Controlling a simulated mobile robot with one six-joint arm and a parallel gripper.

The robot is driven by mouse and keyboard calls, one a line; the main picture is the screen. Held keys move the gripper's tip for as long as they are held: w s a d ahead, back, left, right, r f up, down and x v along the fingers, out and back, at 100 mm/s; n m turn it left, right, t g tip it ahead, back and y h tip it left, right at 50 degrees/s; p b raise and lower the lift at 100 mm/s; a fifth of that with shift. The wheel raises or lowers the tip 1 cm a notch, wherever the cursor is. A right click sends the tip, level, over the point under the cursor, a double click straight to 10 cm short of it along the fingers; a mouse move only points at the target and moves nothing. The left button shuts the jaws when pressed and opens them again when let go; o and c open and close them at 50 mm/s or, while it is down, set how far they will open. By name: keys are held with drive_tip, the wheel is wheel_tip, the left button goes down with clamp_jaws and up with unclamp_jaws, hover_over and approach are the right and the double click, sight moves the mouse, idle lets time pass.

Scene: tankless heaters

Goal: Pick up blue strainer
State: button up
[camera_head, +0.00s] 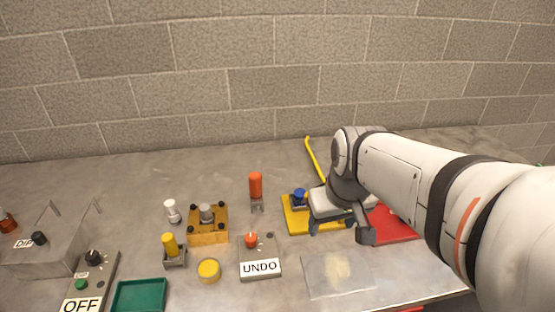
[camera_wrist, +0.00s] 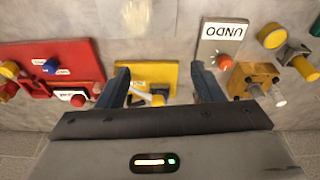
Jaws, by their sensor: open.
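A small blue piece (camera_head: 299,196), which may be the blue strainer, stands on the back left part of a yellow plate (camera_head: 293,222) in the head view. Its exact shape is too small to tell. My gripper (camera_head: 340,231) is open above the right part of that plate, to the right of the blue piece. In the wrist view my gripper (camera_wrist: 162,75) has its fingers apart on either side of the yellow plate (camera_wrist: 150,70), with nothing held between them.
A red board (camera_head: 392,224) lies right of the yellow plate. The UNDO box (camera_head: 259,257), an orange cylinder (camera_head: 255,185) and a yellow block with a grey knob (camera_head: 208,236) stand to the left. A clear sheet (camera_head: 325,275) lies in front. A brick wall (camera_head: 220,70) closes the back.

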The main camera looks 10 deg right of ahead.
drive_tip(key=w+n+g+p, duration=0.1)
drive_tip(key=w+n+p, duration=0.15)
drive_tip(key=w, duration=1.05)
drive_tip(key=n+g, duration=0.2)
drive_tip(key=n, duration=0.2)
hover_over(300, 192)
drive_tip(key=f, duration=0.6)
drive_tip(key=shift+s+d+f, duration=0.3)
drive_tip(key=shift+w+f, duration=0.15)
drive_tip(key=shift+f, duration=0.1)
drive_tip(key=f, duration=0.2)
drive_tip(key=f+p, duration=0.1)
drive_tip(key=f, duration=0.2)
drive_tip(key=f+p, duration=0.1)
drive_tip(key=f, duration=0.1)
drive_tip(key=shift+a+f, duration=0.25)
drive_tip(key=shift+f, duration=0.05)
drive_tip(key=shift+c, duration=0.4)
drive_tip(key=c, duration=1.1)
drive_tip(key=shift+r, duration=0.15)
